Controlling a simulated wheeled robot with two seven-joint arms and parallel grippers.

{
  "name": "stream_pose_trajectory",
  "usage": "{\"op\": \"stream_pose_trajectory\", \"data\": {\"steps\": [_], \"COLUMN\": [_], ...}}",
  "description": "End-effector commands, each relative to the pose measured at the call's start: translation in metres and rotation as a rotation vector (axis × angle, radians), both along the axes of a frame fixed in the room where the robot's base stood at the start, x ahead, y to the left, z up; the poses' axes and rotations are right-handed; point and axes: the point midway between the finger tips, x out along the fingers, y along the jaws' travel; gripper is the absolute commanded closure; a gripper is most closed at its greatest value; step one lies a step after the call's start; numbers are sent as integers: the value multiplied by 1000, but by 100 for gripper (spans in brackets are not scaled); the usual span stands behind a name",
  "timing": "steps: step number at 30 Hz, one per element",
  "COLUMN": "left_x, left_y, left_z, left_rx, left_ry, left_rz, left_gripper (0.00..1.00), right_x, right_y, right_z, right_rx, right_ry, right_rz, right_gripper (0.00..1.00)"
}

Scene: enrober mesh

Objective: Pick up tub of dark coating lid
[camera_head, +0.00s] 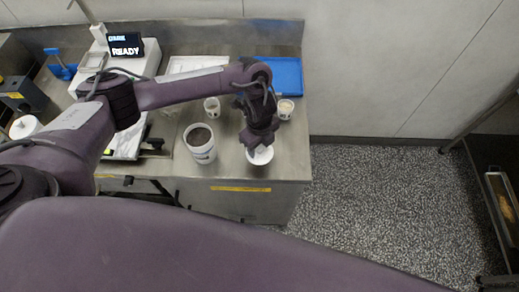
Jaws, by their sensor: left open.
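The tub of dark coating (200,152) is a white tub standing open near the front of the metal counter, with dark brown content showing. A white round piece that looks like its lid (260,156) lies to its right, near the counter's front right corner. My left gripper (258,146) points down right over this lid, with its jaws open. The gripper hides the lid's back part, and I cannot tell if the fingers touch it. My right gripper is not in view.
Small white cups (212,107) and (286,108) stand behind the tub and right of the gripper. A blue tray (286,74) lies at the back right. A machine with a READY display (126,46) stands at the left. The counter ends just right of the lid.

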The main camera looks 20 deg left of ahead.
Motion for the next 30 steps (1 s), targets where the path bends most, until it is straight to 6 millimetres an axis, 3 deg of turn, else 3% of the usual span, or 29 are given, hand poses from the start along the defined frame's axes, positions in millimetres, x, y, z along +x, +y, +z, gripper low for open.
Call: {"op": "stream_pose_trajectory", "data": {"steps": [2,12,23,28,30], "left_x": [0,0,1,1,2], "left_y": [0,0,0,0,0], "left_z": [0,0,5,23,40], "left_rx": [0,0,-2,-3,-2], "left_ry": [0,0,-1,-3,-7], "left_rz": [0,1,2,0,-1], "left_gripper": [54,98,100,100,100], "right_x": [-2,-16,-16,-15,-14], "right_y": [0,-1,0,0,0], "right_z": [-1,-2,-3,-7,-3], "right_rx": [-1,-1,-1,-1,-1], "right_ry": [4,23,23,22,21], "right_rz": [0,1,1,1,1], "right_gripper": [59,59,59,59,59]}}
